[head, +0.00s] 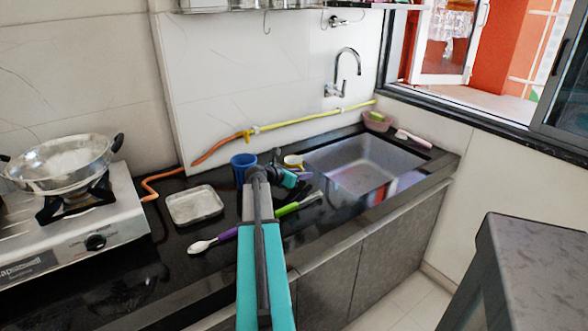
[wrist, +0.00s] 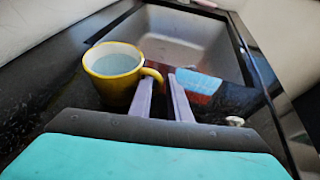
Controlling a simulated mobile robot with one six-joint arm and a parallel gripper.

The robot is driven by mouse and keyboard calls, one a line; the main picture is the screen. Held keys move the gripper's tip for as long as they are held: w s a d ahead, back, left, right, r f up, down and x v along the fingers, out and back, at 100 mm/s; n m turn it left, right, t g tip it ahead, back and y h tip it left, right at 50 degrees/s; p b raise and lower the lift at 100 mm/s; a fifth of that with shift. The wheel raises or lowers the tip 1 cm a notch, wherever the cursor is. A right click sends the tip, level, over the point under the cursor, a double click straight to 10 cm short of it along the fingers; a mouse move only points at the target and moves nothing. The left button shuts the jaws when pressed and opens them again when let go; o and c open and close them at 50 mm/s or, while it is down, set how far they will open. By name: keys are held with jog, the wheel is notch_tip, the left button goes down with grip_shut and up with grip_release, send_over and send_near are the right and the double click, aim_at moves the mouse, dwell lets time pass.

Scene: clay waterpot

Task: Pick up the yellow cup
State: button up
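The yellow cup (wrist: 110,84) stands upright on the black counter in the wrist view, pale inside, with its handle on the right. My gripper (wrist: 161,78) is open, with a gap between its two pale purple fingers. The handle's outer end shows at the gap, near the left finger's tip; I cannot tell whether they touch. In the head view the yellow cup (head: 293,159) is small, just behind my gripper (head: 300,177), which with the arm hides its lower part.
A blue cup (head: 243,166) stands left of the yellow cup. The sink basin (head: 352,166) lies to the right. A green-handled brush (head: 297,204), a purple-handled spoon (head: 210,242) and a metal tray (head: 194,205) lie nearby. A stove with a pan (head: 62,163) is at far left.

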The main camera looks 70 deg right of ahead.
grip_shut()
jog(key=shift+r, duration=0.15)
notch_tip(320, 180, up, 28)
dwell(1.1)
dwell(0.5)
